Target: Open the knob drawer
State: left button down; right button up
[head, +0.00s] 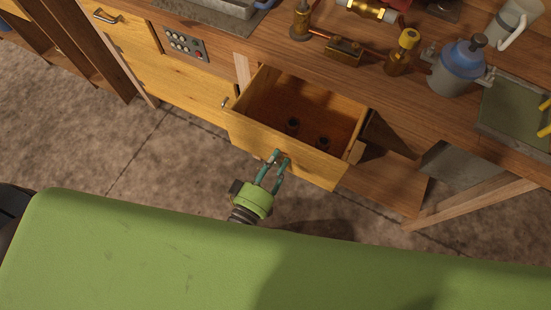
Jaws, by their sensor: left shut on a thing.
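The knob drawer (255,131) is a yellow wooden drawer pulled well out of the workbench. My green gripper body sits in front of the drawer, towards me. My right gripper is not in view.
A cupboard door (185,85) is left of the drawer. An open shelf (385,185) lies to the right. The floor (110,150) before the bench is clear.

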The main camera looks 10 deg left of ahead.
pick_arm(q)
jog(key=c, duration=0.9)
grip_release()
jog(key=shift+c, duration=0.2)
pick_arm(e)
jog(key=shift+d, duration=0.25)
pick_arm(q)
jog(key=v, duration=1.2)
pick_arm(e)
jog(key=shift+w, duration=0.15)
